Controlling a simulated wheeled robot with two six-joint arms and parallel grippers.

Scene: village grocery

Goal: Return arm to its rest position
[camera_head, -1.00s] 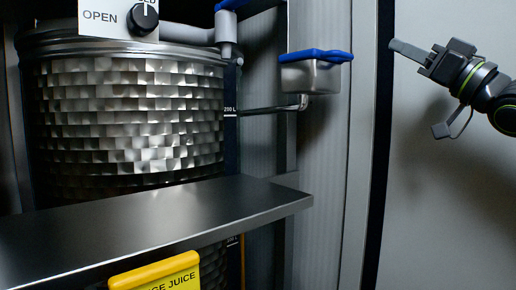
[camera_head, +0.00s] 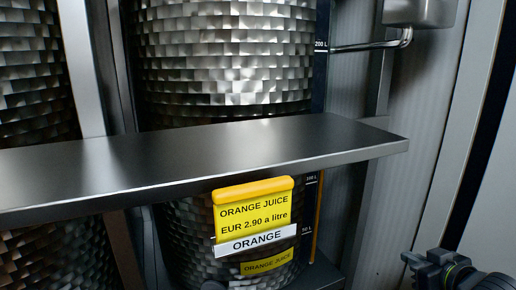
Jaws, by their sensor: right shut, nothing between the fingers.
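My right gripper (camera_head: 412,259) shows at the lower right corner, small, dark and partly cut off by the frame's bottom edge. It is shut with nothing held. It is apart from the shelf and the tanks, to the right of and below the shelf's right end. Its arm comes in from the right edge. My left gripper is not in view.
A dark metal shelf (camera_head: 200,158) crosses in front of a textured steel tank (camera_head: 222,60). A yellow orange juice price sign (camera_head: 254,208) hangs below it. A second tank (camera_head: 32,70) stands left. A pale panel (camera_head: 490,225) is near my right arm.

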